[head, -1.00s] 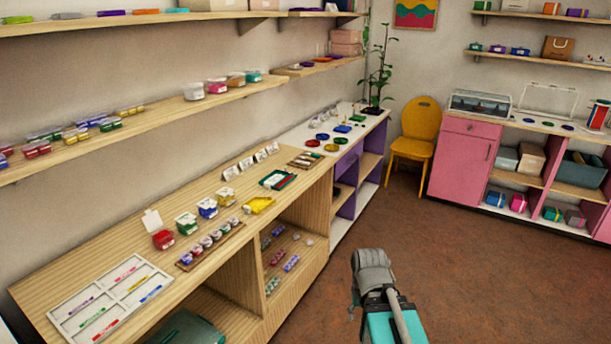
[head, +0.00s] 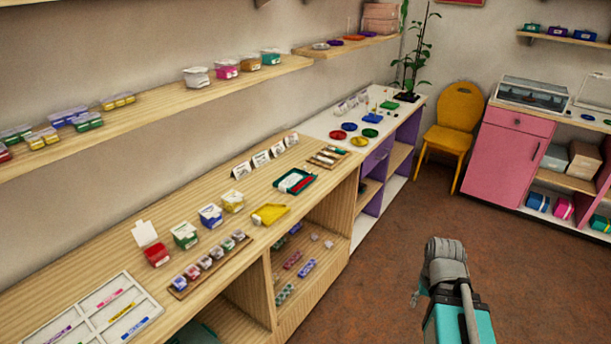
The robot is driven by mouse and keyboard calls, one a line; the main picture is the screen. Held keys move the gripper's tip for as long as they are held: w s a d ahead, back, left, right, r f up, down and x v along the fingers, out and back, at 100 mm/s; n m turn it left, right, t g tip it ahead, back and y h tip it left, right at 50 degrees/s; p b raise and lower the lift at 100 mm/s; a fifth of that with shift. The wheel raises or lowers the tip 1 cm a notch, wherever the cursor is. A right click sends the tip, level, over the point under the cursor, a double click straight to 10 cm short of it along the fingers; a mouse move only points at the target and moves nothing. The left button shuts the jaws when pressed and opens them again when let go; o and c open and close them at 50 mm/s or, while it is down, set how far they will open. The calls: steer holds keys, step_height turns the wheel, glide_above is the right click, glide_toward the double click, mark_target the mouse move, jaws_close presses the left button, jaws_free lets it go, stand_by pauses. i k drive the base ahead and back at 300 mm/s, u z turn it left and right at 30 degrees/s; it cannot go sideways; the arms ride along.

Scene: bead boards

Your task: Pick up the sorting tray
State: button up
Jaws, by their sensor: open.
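A yellow tray (head: 270,214) with a narrowed end lies flat on the wooden counter, near its front edge; it looks empty and is the likeliest sorting tray. A dark green tray (head: 283,187) with red and white contents lies behind it. A white compartment tray (head: 77,315) with coloured strips lies at the lower left. My gripper (head: 420,297) shows only as a small part beside my arm, at the lower right, over the floor. It is open, well away from the counter and the trays, and its fingers are mostly hidden.
A rack of small jars (head: 207,263) and several lidded tubs, one a green-labelled tub (head: 185,235), stand left of the yellow tray. Card signs (head: 261,158) stand behind. A wall shelf (head: 160,105) overhangs the counter. The brown floor (head: 370,270) is clear.

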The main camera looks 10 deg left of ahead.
mark_target(293, 181)
steer(key=u, duration=0.35)
steer(key=i, duration=0.9)
steer(key=u, duration=0.75)
